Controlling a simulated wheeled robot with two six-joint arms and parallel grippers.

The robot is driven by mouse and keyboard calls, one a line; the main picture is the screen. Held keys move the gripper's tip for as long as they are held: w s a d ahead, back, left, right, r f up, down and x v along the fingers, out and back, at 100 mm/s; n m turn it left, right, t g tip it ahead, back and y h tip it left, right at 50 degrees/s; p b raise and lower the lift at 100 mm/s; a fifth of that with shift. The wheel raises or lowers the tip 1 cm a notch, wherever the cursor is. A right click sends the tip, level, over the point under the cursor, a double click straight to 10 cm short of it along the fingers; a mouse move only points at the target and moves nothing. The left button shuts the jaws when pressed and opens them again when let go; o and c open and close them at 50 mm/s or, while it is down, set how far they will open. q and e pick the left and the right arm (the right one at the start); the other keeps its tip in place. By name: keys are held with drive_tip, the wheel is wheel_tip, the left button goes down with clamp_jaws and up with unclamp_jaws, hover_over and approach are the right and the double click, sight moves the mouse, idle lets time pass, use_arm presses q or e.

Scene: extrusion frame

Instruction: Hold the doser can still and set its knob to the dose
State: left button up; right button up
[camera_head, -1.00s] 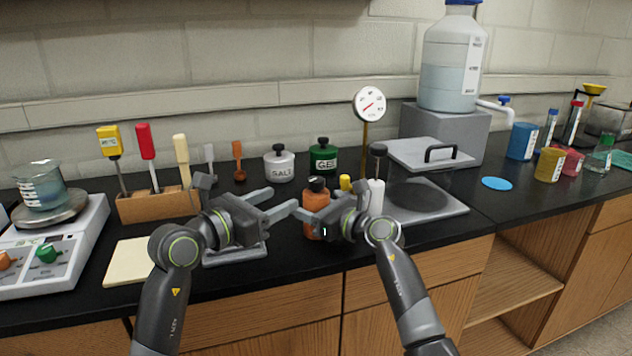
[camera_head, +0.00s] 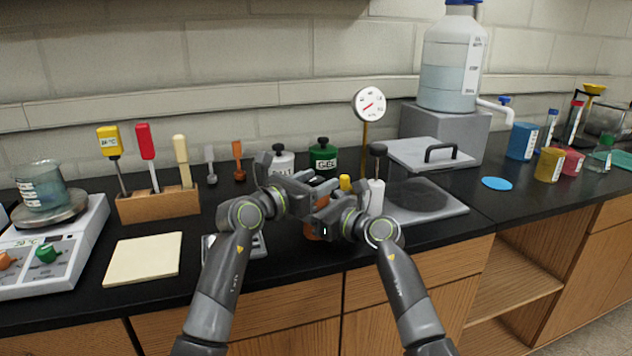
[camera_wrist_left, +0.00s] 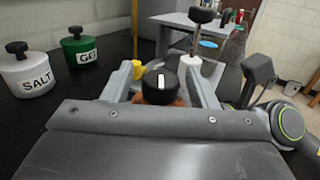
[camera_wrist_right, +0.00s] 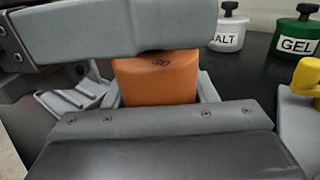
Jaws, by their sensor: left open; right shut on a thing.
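The doser can is orange with a black knob. In the head view only a bit of its orange body (camera_head: 312,233) shows behind my grippers; the knob is hidden there. My right gripper (camera_head: 320,212) is shut on the can's body; the right wrist view shows the orange body (camera_wrist_right: 155,80) between its fingers, with a dark mark like "30" near the top. My left gripper (camera_head: 312,187) is open above the can. In the left wrist view the knob (camera_wrist_left: 160,87), with a white pointer line, lies between its spread fingers, with a gap visible beside it.
The SALT jar (camera_head: 282,160) and green GEL jar (camera_head: 323,156) stand behind the grippers. A dial gauge (camera_head: 369,105) and a white bottle with a black top (camera_head: 377,196) stand to the right. A cream pad (camera_head: 143,258) lies left.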

use_arm(q)
drive_tip(key=c, duration=1)
drive_tip(key=shift+w, duration=0.1)
drive_tip(key=shift+m+g+h, duration=0.3)
drive_tip(key=shift+h, duration=0.1)
drive_tip(key=shift+m+g+h, duration=1.7)
drive_tip(key=shift+m+g, duration=0.3)
drive_tip(key=shift+g, duration=0.6)
drive_tip(key=o, duration=1)
